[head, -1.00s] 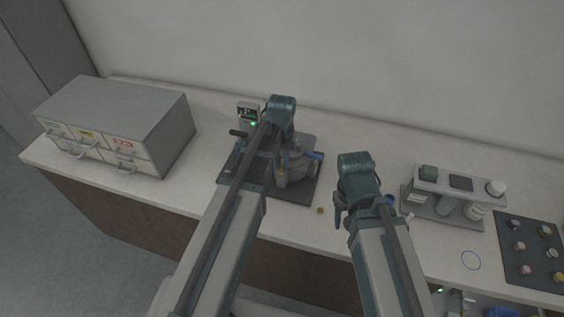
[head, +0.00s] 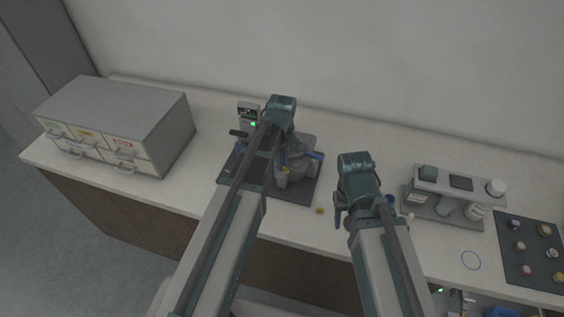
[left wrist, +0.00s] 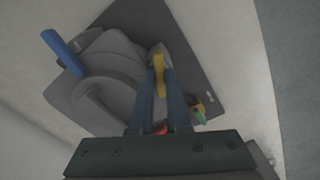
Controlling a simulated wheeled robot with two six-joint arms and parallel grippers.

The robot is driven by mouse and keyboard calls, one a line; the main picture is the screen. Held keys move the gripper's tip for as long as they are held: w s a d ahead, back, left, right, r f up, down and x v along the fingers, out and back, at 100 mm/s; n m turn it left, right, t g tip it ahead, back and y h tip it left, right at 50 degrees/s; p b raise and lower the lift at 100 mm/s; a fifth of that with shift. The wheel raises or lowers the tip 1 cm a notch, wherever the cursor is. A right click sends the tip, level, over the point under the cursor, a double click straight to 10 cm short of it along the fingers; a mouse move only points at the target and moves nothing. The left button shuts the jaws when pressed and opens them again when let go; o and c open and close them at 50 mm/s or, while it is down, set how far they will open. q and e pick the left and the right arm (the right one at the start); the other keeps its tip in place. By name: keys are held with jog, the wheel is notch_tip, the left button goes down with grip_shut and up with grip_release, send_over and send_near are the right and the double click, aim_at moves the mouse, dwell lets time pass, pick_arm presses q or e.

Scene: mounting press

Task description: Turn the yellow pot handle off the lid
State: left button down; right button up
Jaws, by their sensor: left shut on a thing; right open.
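The mounting press (head: 296,185) stands on a dark base plate on the counter. Its grey round lid (left wrist: 103,72) fills the left middle of the left wrist view. The yellow pot handle (left wrist: 159,75) lies between the fingers of my left gripper (left wrist: 161,92), which is shut on it at the lid's edge. In the head view my left arm covers part of the press, and a little yellow (head: 284,171) shows beside the gripper. My right gripper (head: 340,212) is open and empty over the counter, right of the press.
A blue-tipped lever (left wrist: 62,50) sticks out from the press. A control box (head: 248,113) with a green light stands behind it. A drawer cabinet (head: 120,115) is at left. A rack with bottles (head: 445,195) and a dark mat (head: 530,250) are at right. A small orange piece (head: 320,211) lies in front.

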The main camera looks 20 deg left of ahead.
pick_arm(q)
jog(key=n, duration=0.5)
jog(key=shift+n, duration=0.4)
dwell(0.4)
jog(key=c, duration=0.9)
grip_release()
jog(key=shift+r, duration=0.1)
notch_tip(320, 180, up, 14)
jog(key=p, duration=1.3)
jog(key=shift+f+p, duration=0.2)
jog(key=shift+p, duration=0.2)
